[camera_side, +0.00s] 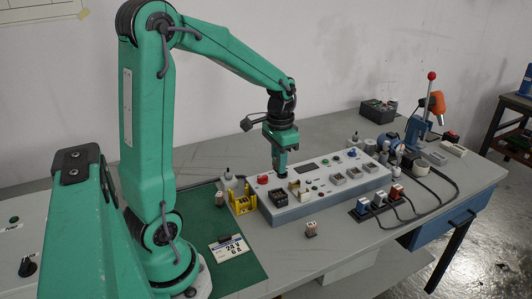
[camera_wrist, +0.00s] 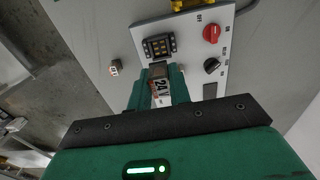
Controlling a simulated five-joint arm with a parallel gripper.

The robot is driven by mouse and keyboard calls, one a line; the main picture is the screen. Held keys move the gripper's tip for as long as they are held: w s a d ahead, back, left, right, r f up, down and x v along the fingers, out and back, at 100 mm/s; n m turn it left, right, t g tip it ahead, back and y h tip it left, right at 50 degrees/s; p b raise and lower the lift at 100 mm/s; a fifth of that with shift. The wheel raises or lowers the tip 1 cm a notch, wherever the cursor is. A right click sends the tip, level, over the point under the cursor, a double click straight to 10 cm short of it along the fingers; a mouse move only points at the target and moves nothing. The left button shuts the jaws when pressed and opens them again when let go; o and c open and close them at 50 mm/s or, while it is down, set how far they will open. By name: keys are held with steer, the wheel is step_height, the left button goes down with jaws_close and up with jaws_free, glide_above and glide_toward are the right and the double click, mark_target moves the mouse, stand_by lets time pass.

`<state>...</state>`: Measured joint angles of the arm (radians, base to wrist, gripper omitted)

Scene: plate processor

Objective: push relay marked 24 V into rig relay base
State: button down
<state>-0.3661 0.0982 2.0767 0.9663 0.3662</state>
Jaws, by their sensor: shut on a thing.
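My gripper (camera_side: 281,160) is shut on the relay marked 24 V, and the printed marking on the relay (camera_wrist: 160,88) faces the wrist camera. In the side view the gripper hangs above the near left part of the light grey rig (camera_side: 320,196). The relay base (camera_wrist: 159,46), a black socket with brass-coloured contacts, lies just beyond the relay in the wrist view. It also shows in the side view (camera_side: 278,197), below the gripper. The relay appears held above the rig, apart from the base. Its lower end is hard to make out in the side view.
Another small relay-like block (camera_side: 311,229) stands on the bench in front of the rig. A yellow rack (camera_side: 243,201) and a 24 V 6 A card (camera_side: 229,247) are on the left. Knobs rise from the rig; cabled plugs (camera_side: 378,199) sit at right.

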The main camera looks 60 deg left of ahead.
steer(key=shift+f, duration=0.2)
glide_above(278, 195)
steer(key=shift+a+f, duration=0.1)
steer(key=shift+f, duration=2.7)
steer(key=shift+f, duration=1)
stand_by(0.5)
steer(key=c, duration=1.2)
jaws_free()
steer(key=shift+r, duration=0.1)
